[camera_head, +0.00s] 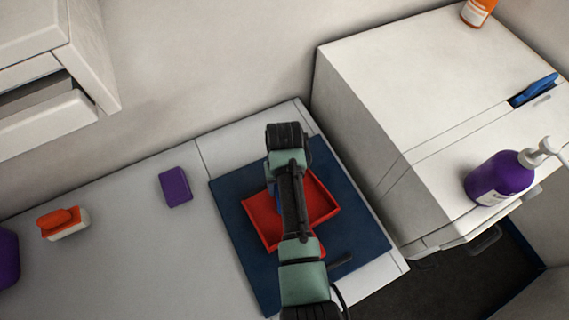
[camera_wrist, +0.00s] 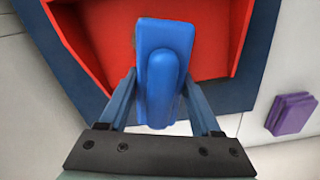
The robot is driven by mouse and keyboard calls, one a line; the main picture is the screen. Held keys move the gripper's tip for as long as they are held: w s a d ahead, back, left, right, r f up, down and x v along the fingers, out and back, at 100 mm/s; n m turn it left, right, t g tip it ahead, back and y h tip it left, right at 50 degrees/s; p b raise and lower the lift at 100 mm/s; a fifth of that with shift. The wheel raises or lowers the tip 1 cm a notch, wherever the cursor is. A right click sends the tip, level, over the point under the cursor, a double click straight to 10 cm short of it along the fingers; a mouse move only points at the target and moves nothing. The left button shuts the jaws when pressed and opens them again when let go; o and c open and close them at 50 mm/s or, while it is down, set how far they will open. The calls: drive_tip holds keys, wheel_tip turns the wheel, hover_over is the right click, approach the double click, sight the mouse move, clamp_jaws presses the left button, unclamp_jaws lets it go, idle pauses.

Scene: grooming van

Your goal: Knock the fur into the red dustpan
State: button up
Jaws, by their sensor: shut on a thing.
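The red dustpan (camera_head: 318,196) lies on a dark blue mat (camera_head: 228,200) on the pale counter. It also fills the upper part of the wrist view (camera_wrist: 215,25). My gripper (camera_wrist: 162,92) is shut on a blue tool (camera_wrist: 165,50) with a flat back and a raised rounded ridge, perhaps a brush. The tool is over the dustpan's open tray in the wrist view; I cannot tell whether it touches. In the head view my arm hides much of the tool and the pan's middle. I cannot make out any fur; the tool's far side is hidden.
A purple block (camera_head: 175,187) lies left of the mat, also in the wrist view (camera_wrist: 291,114). An orange-topped brush (camera_head: 63,223) is farther left. A white cabinet (camera_head: 385,90) with a purple pump bottle (camera_head: 498,178) rises on the right. Counter space between the left items is clear.

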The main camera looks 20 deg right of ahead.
drive_tip(key=shift+f+b, duration=0.4)
drive_tip(key=shift+f, duration=0.4)
idle(1.7)
drive_tip(key=shift+r, duration=0.1)
drive_tip(key=shift+r+p, duration=2.95)
